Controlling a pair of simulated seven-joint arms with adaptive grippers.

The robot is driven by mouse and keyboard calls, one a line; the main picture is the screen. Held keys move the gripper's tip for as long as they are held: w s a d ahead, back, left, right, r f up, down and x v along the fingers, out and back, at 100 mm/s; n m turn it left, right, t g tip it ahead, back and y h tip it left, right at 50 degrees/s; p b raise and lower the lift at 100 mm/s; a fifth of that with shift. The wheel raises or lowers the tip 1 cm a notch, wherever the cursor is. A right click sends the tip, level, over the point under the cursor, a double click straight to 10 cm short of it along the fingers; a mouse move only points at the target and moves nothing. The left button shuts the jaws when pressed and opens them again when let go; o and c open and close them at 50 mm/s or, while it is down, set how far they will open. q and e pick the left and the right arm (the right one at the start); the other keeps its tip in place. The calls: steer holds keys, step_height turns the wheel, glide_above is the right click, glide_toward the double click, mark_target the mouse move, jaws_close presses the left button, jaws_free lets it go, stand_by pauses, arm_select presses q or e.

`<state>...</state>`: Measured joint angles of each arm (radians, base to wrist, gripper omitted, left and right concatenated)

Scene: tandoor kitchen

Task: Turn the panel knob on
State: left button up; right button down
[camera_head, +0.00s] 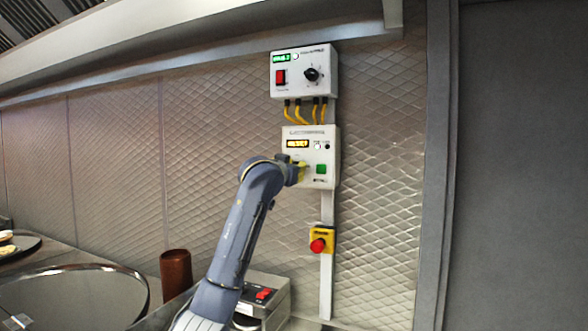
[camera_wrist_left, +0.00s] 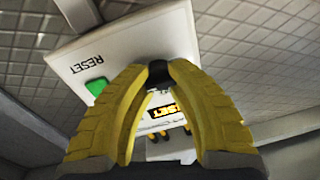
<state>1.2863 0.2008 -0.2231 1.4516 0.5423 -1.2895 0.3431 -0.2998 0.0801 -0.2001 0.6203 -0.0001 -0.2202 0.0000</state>
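The lower white control panel (camera_head: 325,153) is on the wall, with a lit amber display (camera_head: 297,144) and a green button (camera_head: 321,169). My left gripper (camera_head: 301,170) is at the panel's lower left, left of the green button, and hides the knob there. In the left wrist view, the two yellow fingers (camera_wrist_left: 158,75) close around a black knob (camera_wrist_left: 158,72) on the panel face, their tips against its sides. The green button also shows there (camera_wrist_left: 96,86), beside the word RESET. The knob's pointer and setting cannot be made out. My right gripper is not in view.
An upper panel (camera_head: 304,89) has a red switch (camera_head: 280,77) and a black dial (camera_head: 312,74); yellow cables join the panels. A red stop button (camera_head: 318,245) is below. A brown cylinder (camera_head: 176,273) and a box with red switches (camera_head: 264,294) stand lower down.

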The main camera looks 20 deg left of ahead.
arm_select(q)
steer(key=o, duration=0.7)
steer(key=shift+f, duration=0.15)
steer(key=s, duration=1.2)
steer(key=shift+a+f, duration=0.15)
steer(key=shift+a, duration=0.15)
